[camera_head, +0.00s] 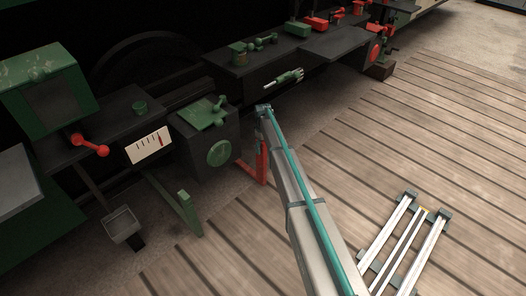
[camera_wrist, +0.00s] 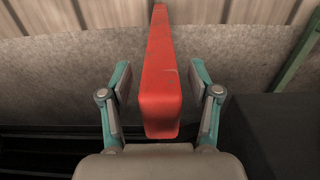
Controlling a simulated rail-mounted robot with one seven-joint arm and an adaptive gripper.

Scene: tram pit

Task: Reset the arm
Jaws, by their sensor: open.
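My gripper (camera_wrist: 160,76) is open in the wrist view, with one finger on each side of a red lever (camera_wrist: 161,100). The lever's blunt end is between the fingers, with a visible gap on both sides. It narrows away toward the top of the picture. In the head view a red lever (camera_head: 262,163) stands beside the dark box with the green round cover, partly hidden behind my arm. My gripper itself cannot be made out there, as my arm covers that spot.
A dark box with a green round cover (camera_head: 219,153) stands left of my arm. A green lever (camera_head: 188,211) slants up near the plank floor (camera_head: 430,130). A red-knobbed handle (camera_head: 90,146) is further left. A railed frame (camera_head: 402,240) lies at right. The planks between are clear.

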